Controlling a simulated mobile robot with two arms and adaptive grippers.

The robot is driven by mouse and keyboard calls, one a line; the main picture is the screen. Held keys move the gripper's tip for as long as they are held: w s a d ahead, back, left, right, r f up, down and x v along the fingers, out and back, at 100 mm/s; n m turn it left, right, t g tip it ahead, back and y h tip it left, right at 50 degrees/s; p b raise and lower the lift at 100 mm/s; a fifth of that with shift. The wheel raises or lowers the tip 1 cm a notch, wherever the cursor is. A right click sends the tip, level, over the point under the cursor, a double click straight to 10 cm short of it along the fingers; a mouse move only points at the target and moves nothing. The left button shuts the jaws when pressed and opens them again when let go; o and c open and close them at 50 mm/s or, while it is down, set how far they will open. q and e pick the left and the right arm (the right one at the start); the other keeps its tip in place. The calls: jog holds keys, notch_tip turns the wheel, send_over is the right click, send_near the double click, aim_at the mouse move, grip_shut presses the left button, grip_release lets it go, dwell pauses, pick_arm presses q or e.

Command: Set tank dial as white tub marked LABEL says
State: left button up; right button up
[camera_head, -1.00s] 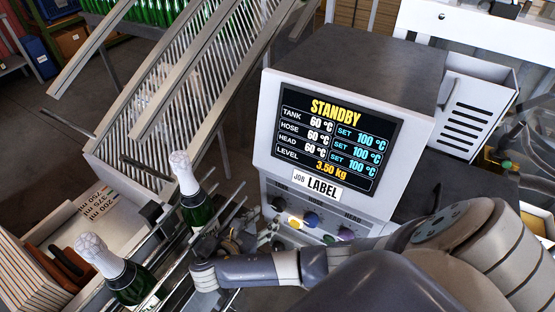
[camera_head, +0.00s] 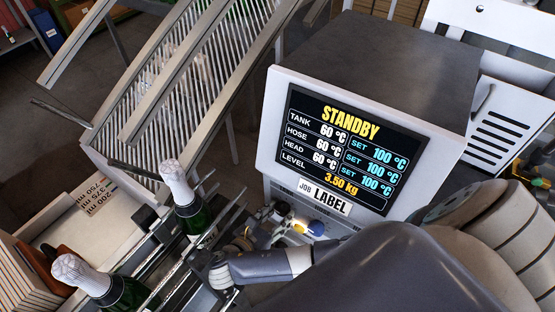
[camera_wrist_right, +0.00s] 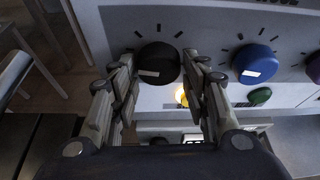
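The glue unit's screen (camera_head: 350,145) reads STANDBY. TANK, HOSE and HEAD each show 60 °C and SET 100 °C; LEVEL shows 3.50 kg. A JOB LABEL plate (camera_head: 325,197) is below it. In the right wrist view, a black dial (camera_wrist_right: 158,64) with a white pointer mark is at the left of the panel. My right gripper (camera_wrist_right: 158,68) is open, one finger on each side of this dial; contact cannot be told. It also shows in the head view (camera_head: 262,222), partly hiding the panel. My left gripper and the white tub are not in view.
A blue dial (camera_wrist_right: 255,64) is right of the black one, with a green button (camera_wrist_right: 260,96) below. A yellow light (camera_wrist_right: 181,95) glows under the black dial. Two foil-topped bottles (camera_head: 180,190) (camera_head: 90,278) stand on the rail line close to my right gripper.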

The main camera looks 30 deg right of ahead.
jog(key=c, duration=0.4)
jog(key=shift+m, duration=0.3)
jog(key=m+t, duration=0.2)
jog(key=shift+d+m+y, duration=0.1)
jog(key=shift+m+y, duration=0.3)
jog(key=shift+m+t, duration=0.8)
jog(key=shift+m, duration=0.1)
